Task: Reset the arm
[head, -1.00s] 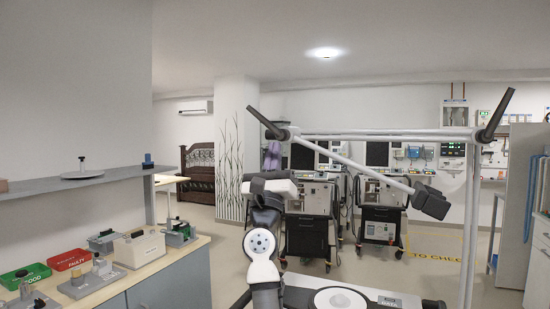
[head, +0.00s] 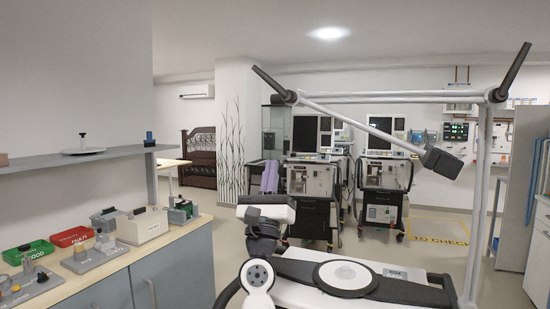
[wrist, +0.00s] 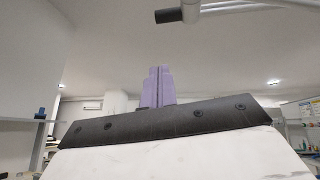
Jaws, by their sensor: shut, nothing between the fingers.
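My gripper (head: 270,177) shows in the head view as two purple fingers pointing up, just above the white wrist of my folded arm. The wrist view shows the same purple fingers (wrist: 157,86) side by side, pressed together with nothing between them. They stand behind the dark edge of my wrist housing. My arm is folded upright over my own white base, near the middle of the head view. The gripper is in free air and appears to touch nothing.
Two ventilators on carts (head: 312,184) (head: 383,190) stand behind my arm. A workbench (head: 110,268) at left holds green and red bins (head: 28,251) (head: 72,237) and several fixtures. A shelf (head: 30,175) is above it. Floor marking (head: 440,240) lies at right.

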